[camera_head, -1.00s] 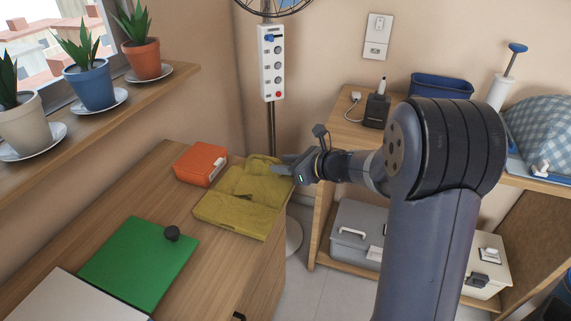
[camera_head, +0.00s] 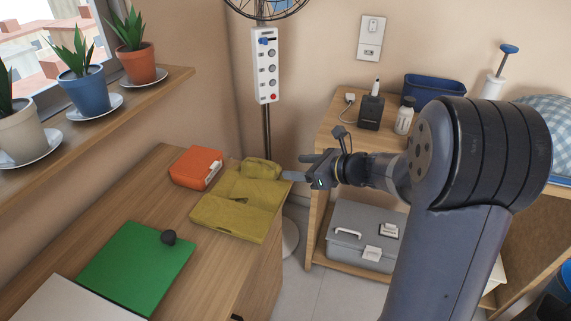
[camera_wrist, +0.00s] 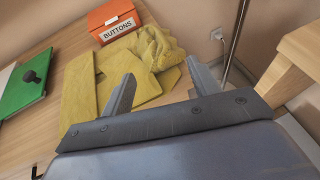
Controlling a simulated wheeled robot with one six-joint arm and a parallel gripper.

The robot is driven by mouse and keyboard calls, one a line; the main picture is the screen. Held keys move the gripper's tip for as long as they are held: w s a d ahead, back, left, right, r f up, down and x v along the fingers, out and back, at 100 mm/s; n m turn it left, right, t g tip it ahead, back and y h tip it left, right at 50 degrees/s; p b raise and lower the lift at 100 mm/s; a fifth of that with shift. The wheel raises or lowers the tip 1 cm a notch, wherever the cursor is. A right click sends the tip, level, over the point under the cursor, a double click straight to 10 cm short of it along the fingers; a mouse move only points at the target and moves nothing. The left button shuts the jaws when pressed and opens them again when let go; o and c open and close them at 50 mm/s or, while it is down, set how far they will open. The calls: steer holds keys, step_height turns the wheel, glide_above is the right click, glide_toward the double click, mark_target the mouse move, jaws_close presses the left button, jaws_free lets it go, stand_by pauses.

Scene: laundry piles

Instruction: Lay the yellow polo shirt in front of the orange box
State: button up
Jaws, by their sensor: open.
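The yellow polo shirt (camera_head: 238,205) lies on the wooden desk, partly flat and bunched up at its far end. It lies to the right of and nearer than the orange box (camera_head: 196,168). In the wrist view the orange box (camera_wrist: 112,20) carries a "BUTTONS" label, and the shirt (camera_wrist: 140,55) lies just before it. My gripper (camera_head: 300,170) is at the right edge of the shirt and desk. In the wrist view its two fingers (camera_wrist: 160,85) are spread apart with nothing held between them. Whether they touch the cloth is unclear.
A green folder (camera_head: 135,268) with a dark knob lies nearer on the desk, beside a white sheet (camera_head: 75,302). A stand fan's pole (camera_head: 266,130) rises behind the desk. A shelf (camera_head: 345,130) with a grey toolbox (camera_head: 360,238) stands to the right.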

mark_target(274, 166)
steer(key=v, duration=0.5)
steer(key=shift+s+d+r, duration=0.1)
steer(key=shift+s+d, duration=0.05)
steer(key=shift+d, duration=0.05)
steer(key=b+x, duration=0.1)
steer(key=x, duration=1.1)
steer(key=shift+r, duration=0.95)
